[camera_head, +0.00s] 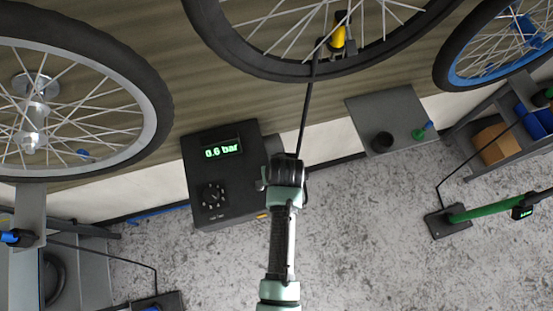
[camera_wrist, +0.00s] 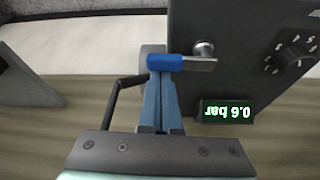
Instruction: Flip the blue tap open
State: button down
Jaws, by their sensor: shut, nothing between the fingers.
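The blue tap (camera_wrist: 165,62) shows in the wrist view as a blue sleeve on a flat metal lever. It lies sideways beside a round metal knob (camera_wrist: 204,48) on the dark pump box. My gripper (camera_wrist: 160,78) is shut and empty, its fingers side by side, with the tips right at the blue sleeve. I cannot tell whether they touch it. In the head view my gripper (camera_head: 285,160) is at the right edge of the pump box (camera_head: 220,210), and the tap is hidden there. The box's green display (camera_head: 222,150) reads 0.6 bar.
A thin black hose (camera_head: 306,110) runs from near my gripper up to a wheel (camera_head: 285,75) with a yellow fitting (camera_head: 338,33). A grey plate (camera_head: 392,112) with small parts lies to the right. A green pump (camera_head: 490,208) stands further right.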

jog(key=shift+s, duration=0.15)
jog(key=m+p, duration=0.1)
jog(key=s+m+h+p, duration=0.1)
jog(key=m, duration=0.1)
jog(key=shift+s+d, duration=0.3)
jog(key=s+m, duration=0.1)
jog(key=m, duration=0.1)
jog(key=s+m+h+p, duration=0.1)
jog(key=m, duration=0.2)
jog(key=s+m+g+h, duration=0.1)
jog(key=m, duration=0.1)
jog(key=shift+s+a+m, duration=0.1)
jog(key=shift+a+m, duration=0.05)
jog(key=shift+m, duration=0.15)
jog(key=m, duration=0.1)
jog(key=s+a+m+h, duration=0.1)
jog(key=m, duration=0.1)
jog(key=shift+s+f+g, duration=0.1)
jog(key=shift+s+g, duration=0.05)
jog(key=shift+g, duration=0.25)
jog(key=shift+s+a+m+g, duration=0.25)
jog(key=shift+s+m+g, duration=0.1)
jog(key=shift+m, duration=0.75)
jog(key=shift+s+a, duration=0.15)
jog(key=shift+a, duration=0.1)
